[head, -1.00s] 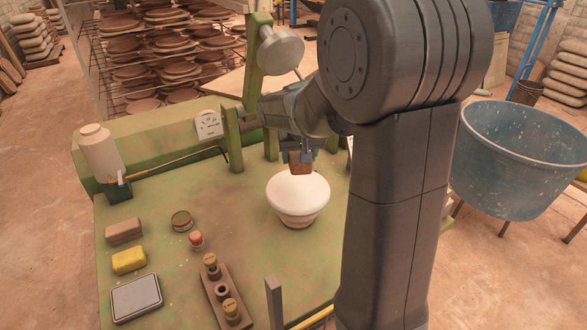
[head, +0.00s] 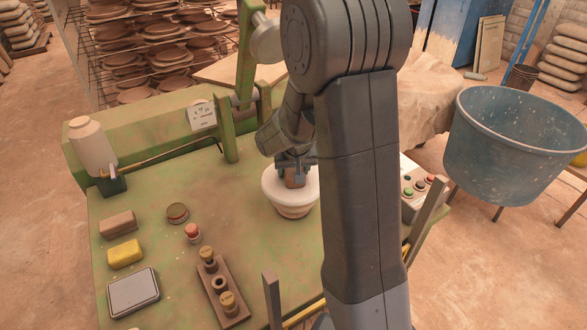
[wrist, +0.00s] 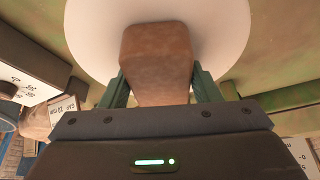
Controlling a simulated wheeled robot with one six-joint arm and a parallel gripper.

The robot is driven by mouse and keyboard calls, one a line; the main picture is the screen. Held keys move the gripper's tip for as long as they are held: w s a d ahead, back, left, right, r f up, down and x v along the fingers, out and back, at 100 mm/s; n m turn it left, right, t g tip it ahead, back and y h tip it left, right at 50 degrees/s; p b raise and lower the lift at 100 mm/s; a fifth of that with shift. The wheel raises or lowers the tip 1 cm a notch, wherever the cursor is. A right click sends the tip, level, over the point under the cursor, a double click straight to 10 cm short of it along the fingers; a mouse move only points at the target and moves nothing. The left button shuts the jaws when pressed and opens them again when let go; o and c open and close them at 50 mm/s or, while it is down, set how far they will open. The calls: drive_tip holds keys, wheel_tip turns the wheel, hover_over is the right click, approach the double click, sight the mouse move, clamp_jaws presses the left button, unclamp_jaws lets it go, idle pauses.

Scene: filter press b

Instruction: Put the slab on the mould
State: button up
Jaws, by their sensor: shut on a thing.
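The slab is a brown clay block (head: 294,178), gripped by my gripper (head: 292,170) over the top of the mould. The mould is a round white dome (head: 274,192) on a pale stepped base, standing on the green table. In the wrist view the slab (wrist: 158,50) sits between the two green fingers of my gripper (wrist: 162,88), in front of the white mould (wrist: 92,35). The slab's lower end overlaps the middle of the mould in the picture. I cannot tell whether they touch.
A green table (head: 150,215) bears a gauge (head: 201,115), a bottle (head: 93,146), a yellow sponge (head: 125,254), a brown block (head: 118,225), a grey scale (head: 133,292) and a peg board (head: 222,290). A control box (head: 415,190) and a blue tub (head: 510,140) are on the right.

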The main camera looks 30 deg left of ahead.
drive_tip(key=shift+f, duration=0.1)
drive_tip(key=o, duration=1.3)
drive_tip(key=shift+r, duration=0.4)
drive_tip(key=v, duration=1.1)
drive_tip(key=shift+s+d+r+b, duration=0.1)
drive_tip(key=shift+r+b, duration=0.2)
drive_tip(key=shift+b, duration=0.05)
